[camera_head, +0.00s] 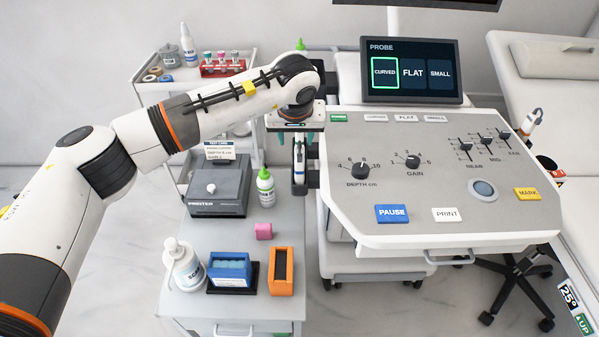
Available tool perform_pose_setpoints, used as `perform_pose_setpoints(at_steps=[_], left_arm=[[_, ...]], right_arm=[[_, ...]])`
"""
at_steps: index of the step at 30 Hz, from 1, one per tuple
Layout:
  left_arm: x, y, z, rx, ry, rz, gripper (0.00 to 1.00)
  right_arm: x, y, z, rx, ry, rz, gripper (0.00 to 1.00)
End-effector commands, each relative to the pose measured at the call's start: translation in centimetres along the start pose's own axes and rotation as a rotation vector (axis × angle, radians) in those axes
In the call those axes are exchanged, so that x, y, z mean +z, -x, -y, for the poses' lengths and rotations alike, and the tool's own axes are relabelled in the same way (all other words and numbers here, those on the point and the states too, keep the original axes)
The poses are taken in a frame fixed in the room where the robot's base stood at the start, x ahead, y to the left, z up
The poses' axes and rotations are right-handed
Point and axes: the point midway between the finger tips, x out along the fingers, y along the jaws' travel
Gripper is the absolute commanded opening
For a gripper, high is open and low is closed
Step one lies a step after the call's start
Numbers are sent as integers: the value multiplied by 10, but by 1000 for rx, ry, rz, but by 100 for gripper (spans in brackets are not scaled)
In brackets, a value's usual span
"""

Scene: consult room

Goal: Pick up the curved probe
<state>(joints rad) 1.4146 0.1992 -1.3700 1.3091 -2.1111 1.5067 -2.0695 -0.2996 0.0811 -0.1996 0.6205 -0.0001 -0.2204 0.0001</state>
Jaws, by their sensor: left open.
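My left gripper (298,140) reaches in from the left and points down beside the left edge of the ultrasound console (450,215). Its fingers are apart. A slim white and blue probe (299,165) hangs upright in a dark holder at that edge, just below the gripper. Its upper end is hidden by the gripper, and I cannot tell whether the fingers touch it. A second probe (535,118) stands at the console's right side. The probe shapes are too small to tell which is curved. The screen (411,71) has "CURVED" outlined in green. My right gripper is not in view.
A cart (200,308) left of the console holds a printer (219,188), a green-capped bottle (265,188), a pump bottle (184,266), and blue and orange boxes (281,271). Another trolley (160,88) stands behind my arm. A couch (560,90) is at right.

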Motion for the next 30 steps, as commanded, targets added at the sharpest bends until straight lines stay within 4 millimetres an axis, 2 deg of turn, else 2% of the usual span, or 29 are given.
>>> perform_pose_setpoints(at_steps=[5,13,22,23,30], left_arm=[[0,-12,3,0,0,-3,47],[0,-50,8,-2,3,-3,47],[0,-57,8,-2,1,0,47],[0,-57,8,-2,1,0,44],[0,-56,8,-2,1,-1,5]], right_arm=[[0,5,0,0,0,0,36],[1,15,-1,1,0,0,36],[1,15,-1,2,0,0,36],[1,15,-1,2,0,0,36],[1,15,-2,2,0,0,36]])
